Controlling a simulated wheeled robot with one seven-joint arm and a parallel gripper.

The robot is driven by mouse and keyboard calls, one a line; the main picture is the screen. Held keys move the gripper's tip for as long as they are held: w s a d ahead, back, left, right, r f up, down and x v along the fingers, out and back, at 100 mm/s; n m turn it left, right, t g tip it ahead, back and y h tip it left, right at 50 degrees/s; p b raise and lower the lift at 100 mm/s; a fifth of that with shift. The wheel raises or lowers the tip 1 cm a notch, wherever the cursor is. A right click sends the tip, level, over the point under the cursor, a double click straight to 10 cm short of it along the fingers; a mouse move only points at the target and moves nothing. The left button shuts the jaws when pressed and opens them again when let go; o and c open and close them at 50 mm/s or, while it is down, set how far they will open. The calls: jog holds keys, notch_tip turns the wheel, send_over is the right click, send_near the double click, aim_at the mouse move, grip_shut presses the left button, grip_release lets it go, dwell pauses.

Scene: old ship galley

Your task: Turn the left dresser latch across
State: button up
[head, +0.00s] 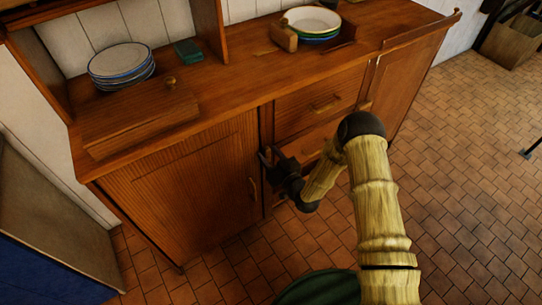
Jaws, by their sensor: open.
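The wooden dresser (170,140) fills the middle of the head view. Its left door (195,180) looks closed and has a slim upright handle (253,188) near its right edge. My gripper (268,157) is open, with its dark fingers at the upper right edge of this door, beside the drawers. The left latch cannot be made out there; my fingers may hide it. I cannot tell whether they touch it. A small brass piece (365,105) shows at the left edge of the right door (405,80).
Blue-rimmed plates (121,62) are stacked at the left of the dresser top. A green item (188,51) and a rack of bowls (313,22) stand farther right. Drawers (320,92) lie between the doors. Tiled floor (470,190) is open at the right.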

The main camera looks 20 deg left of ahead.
grip_shut()
jog(key=shift+d+f+m, duration=0.1)
jog(key=shift+f+m, duration=0.05)
jog(key=shift+m, duration=0.25)
jog(key=m, duration=0.1)
jog(key=m+b, duration=0.1)
jog(key=m, duration=0.1)
jog(key=shift+w+d+f, duration=0.1)
jog(key=shift+w+d, duration=0.15)
jog(key=m+b, duration=0.1)
jog(key=m, duration=0.3)
jog(key=f+m+b, duration=0.1)
jog(key=m+b, duration=0.1)
jog(key=m, duration=0.3)
jog(key=f+m+b, duration=0.1)
jog(key=m+b, duration=0.1)
jog(key=m, duration=0.2)
jog(key=shift+w+d+m, duration=0.4)
